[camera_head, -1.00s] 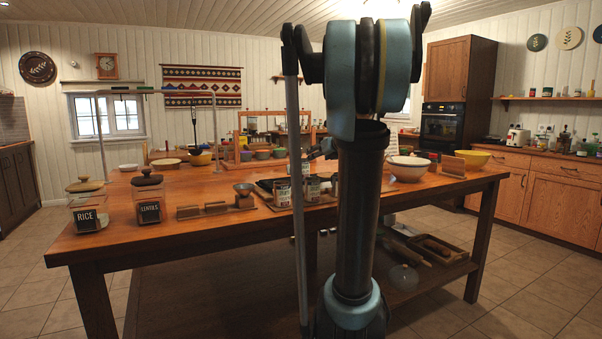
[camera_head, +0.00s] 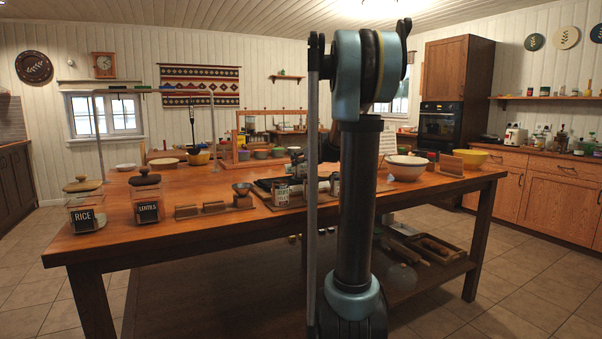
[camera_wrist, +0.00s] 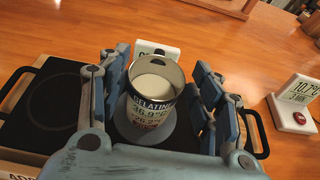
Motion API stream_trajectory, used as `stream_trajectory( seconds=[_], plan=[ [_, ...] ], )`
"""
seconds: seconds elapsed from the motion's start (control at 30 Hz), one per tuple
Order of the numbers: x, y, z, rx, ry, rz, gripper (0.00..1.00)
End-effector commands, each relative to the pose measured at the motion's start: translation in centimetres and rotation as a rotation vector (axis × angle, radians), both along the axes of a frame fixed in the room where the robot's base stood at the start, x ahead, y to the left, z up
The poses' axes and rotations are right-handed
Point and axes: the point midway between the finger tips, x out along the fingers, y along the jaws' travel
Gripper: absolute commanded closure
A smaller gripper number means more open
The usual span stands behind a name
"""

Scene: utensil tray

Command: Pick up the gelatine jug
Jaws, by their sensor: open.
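The gelatine jug (camera_wrist: 150,106) is a dark-rimmed metal cup with pale contents and a printed label that reads "GELATIN…" with temperature figures. In the wrist view it stands on a round grey plate of a hotplate unit. My gripper (camera_wrist: 158,66) is open, with its blue-grey fingers on the left and right sides of the jug. A gap shows on the right; whether the left fingers touch it I cannot tell. In the head view my arm hides most of the gripper, and I cannot tell which labelled container is the gelatine jug.
A black hotplate (camera_wrist: 52,100) lies left of the jug. A white temperature display (camera_wrist: 296,98) stands to the right, and another white device (camera_wrist: 158,48) is behind the jug. In the head view, rice (camera_head: 84,212) and lentils (camera_head: 147,203) jars stand on the table's left.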

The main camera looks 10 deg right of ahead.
Motion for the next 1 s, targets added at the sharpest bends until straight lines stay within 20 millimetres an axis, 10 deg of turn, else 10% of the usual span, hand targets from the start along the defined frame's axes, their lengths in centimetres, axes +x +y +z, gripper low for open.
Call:
stream_trajectory(
  seconds=[0.77,1.0],
  plan=[
    [4.6,1.7,-1.4,-0.001,0.001,-0.002,0.41],
    [4.6,1.6,-1.3,-0.001,0.0,-0.003,0.93]
  ],
)
